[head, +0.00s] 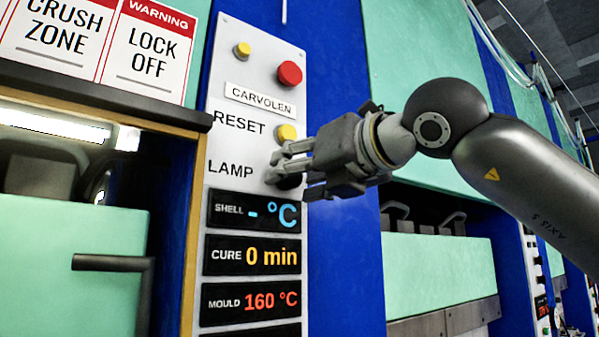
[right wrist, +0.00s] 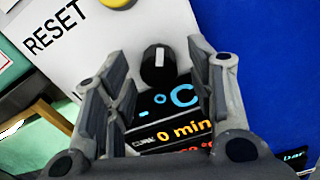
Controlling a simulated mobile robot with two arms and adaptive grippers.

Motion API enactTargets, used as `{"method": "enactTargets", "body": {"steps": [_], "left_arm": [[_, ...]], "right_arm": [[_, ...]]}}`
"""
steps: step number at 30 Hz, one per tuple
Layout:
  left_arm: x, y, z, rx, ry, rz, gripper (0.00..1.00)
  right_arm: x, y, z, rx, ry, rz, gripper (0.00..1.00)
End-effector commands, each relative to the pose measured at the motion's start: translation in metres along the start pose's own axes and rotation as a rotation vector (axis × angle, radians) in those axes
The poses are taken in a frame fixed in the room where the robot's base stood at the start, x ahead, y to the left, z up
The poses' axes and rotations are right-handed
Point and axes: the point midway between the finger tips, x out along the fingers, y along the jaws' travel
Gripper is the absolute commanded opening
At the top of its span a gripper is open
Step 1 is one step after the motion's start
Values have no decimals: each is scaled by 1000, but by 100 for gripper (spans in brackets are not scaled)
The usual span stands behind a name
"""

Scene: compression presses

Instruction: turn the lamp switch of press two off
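The lamp switch is a black rotary knob with a white mark, beside the LAMP label (head: 230,169) on the white control panel (head: 262,50). In the right wrist view the knob (right wrist: 158,64) shows between the spread fingers of my right gripper (right wrist: 160,88). Its white mark runs nearly upright in that picture. The fingers are open, one on each side, with visible gaps to the knob. Contact is not seen. My left gripper is out of view.
Above the knob are a yellow RESET button (head: 287,133), a red button (head: 289,74) and another yellow button (head: 242,49). Display strips (head: 252,256) sit below. A press opening with a dark handle (head: 112,263) is at left; another press (head: 440,270) stands at right.

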Motion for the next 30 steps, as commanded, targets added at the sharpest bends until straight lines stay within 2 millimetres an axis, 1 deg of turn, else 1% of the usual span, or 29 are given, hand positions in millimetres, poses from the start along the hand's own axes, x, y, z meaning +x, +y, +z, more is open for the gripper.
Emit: {"method": "enactTargets", "body": {"steps": [1,9,10,20,26,30], "left_arm": [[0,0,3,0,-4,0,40],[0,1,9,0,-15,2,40],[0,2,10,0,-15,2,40],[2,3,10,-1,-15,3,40],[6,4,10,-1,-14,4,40],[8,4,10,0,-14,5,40]], "right_arm": [[0,0,0,0,1,0,43],[0,0,0,0,1,0,8],[0,0,0,0,1,0,5],[0,0,-1,-49,1,0,5],[0,0,-1,-168,1,1,5],[0,0,-1,-288,0,0,5]]}}
